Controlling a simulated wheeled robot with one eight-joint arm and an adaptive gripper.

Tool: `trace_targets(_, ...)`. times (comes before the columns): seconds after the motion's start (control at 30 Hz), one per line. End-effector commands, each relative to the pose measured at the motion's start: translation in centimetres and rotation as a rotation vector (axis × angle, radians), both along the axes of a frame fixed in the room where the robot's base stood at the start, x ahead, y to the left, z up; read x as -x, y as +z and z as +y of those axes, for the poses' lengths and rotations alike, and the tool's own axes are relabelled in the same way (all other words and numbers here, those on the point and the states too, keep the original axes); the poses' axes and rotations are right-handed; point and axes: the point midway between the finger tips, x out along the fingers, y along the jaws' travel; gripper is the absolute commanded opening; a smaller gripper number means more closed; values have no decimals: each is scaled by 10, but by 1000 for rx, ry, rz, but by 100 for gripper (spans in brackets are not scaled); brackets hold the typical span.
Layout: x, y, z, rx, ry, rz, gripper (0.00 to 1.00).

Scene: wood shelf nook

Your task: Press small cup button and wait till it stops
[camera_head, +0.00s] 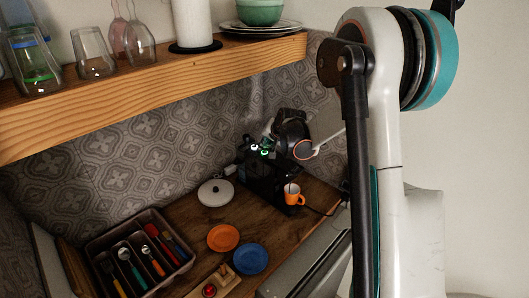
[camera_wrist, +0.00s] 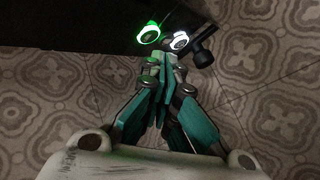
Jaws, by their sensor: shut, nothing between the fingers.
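A black coffee machine (camera_head: 265,182) stands on the wooden counter against the tiled wall. It has two round lit buttons. One glows green (camera_head: 264,152) and the other white (camera_head: 254,147). In the wrist view the green-lit button (camera_wrist: 149,34) is left of the white-lit button (camera_wrist: 180,40). I cannot read which one is the small cup button. My gripper (camera_wrist: 163,62) is shut and empty, its tips just below the two buttons in the wrist view. Contact with either button cannot be told. An orange cup (camera_head: 293,196) stands at the machine's front.
A white lid (camera_head: 215,192), an orange plate (camera_head: 223,237) and a blue plate (camera_head: 250,259) lie on the counter. A cutlery tray (camera_head: 96,244) sits at the left. A wooden shelf (camera_head: 150,97) with glasses hangs above. A dark knob (camera_wrist: 203,58) is beside the buttons.

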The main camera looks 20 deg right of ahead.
Motion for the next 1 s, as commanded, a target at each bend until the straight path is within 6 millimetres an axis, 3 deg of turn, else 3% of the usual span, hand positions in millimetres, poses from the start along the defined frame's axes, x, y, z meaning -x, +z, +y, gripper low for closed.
trace_targets(0.5,0,45,0,0,0,0,0)
trace_targets(1.0,0,46,0,0,0,0,0)
